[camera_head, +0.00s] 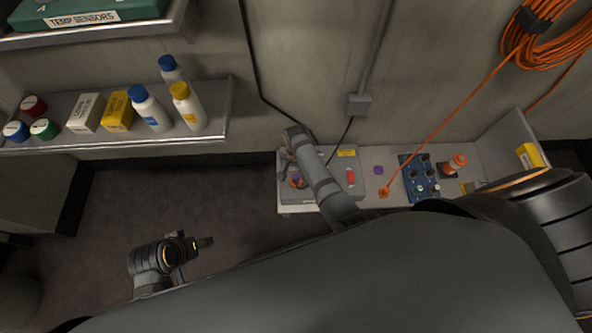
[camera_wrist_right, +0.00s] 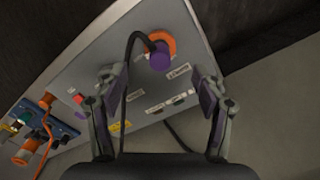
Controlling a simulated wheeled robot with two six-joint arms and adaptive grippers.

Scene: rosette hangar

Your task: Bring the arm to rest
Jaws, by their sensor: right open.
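My right gripper (camera_head: 286,163) is over the left end of the bench, above a grey panel box. In the right wrist view its two fingers stand wide apart (camera_wrist_right: 157,82), with nothing between their pads. Beyond the fingertips a purple plug (camera_wrist_right: 159,58) with a black cable sits at an orange ring (camera_wrist_right: 162,43) on the panel face (camera_wrist_right: 185,60). The plug and ring also show, small, beside the gripper in the head view (camera_head: 297,182). My left gripper (camera_head: 197,246) is at the lower left over bare floor. Its finger opening is unclear.
The bench holds a blue control box (camera_head: 418,176), an orange-and-white object (camera_head: 455,164) and an orange cable end (camera_head: 384,193). A shelf (camera_head: 215,132) with bottles and boxes juts out at left. An orange cable coil (camera_head: 540,35) hangs at upper right. Floor between shelf and bench is clear.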

